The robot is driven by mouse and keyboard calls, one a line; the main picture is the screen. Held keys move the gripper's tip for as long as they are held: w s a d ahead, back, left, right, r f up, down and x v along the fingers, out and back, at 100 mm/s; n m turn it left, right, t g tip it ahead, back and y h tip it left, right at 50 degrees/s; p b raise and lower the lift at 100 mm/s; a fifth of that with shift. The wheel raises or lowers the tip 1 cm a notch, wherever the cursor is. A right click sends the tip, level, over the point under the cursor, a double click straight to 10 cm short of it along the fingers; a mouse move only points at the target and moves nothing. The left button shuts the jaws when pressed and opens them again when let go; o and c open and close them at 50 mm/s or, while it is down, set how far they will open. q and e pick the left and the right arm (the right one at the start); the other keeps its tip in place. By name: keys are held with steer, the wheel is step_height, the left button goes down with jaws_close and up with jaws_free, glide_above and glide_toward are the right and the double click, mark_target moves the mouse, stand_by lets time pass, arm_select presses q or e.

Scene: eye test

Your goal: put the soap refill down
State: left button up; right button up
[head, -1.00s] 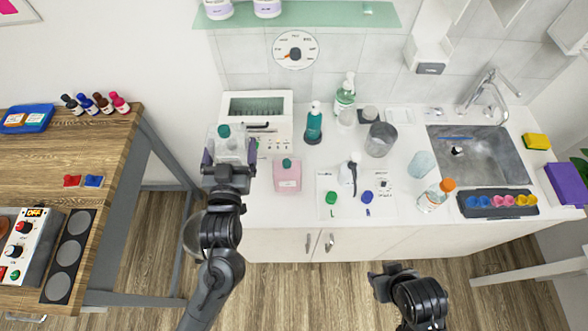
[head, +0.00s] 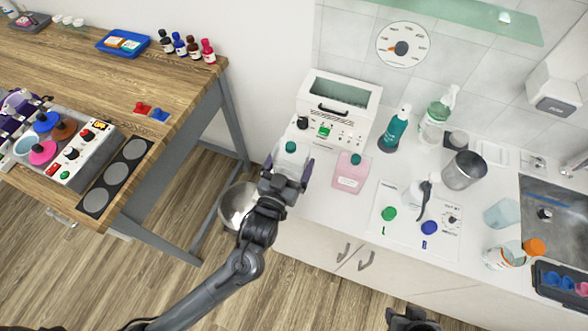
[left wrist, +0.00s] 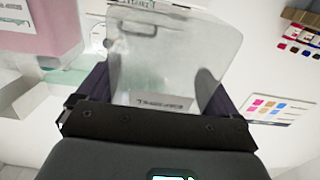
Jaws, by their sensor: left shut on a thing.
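The soap refill (head: 290,160) looks like a clear, pale bottle with a teal cap. My left gripper (head: 287,178) is shut on its body, with one finger on each side. In the head view it shows just left of the counter's front left part, cap up; I cannot tell its height. In the left wrist view the clear body (left wrist: 165,62) fills the space between the dark fingers, and a small label shows low on it. My right gripper (head: 410,320) is cut off by the bottom edge, and its fingers cannot be made out.
A pink bottle (head: 350,175) with a teal cap stands right of the held bottle. A white box with a window (head: 338,105) stands behind. A marked white sheet (head: 405,242) lies further right. A metal bowl (head: 236,206) shows below left, beside the wooden table (head: 185,88).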

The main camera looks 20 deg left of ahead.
mark_target(291, 171)
arm_select(q)
steer(key=shift+f+b, duration=0.4)
steer(key=shift+f, duration=1.6)
steer(key=shift+f, duration=0.15)
steer(key=o, duration=0.7)
steer(key=shift+o, duration=0.2)
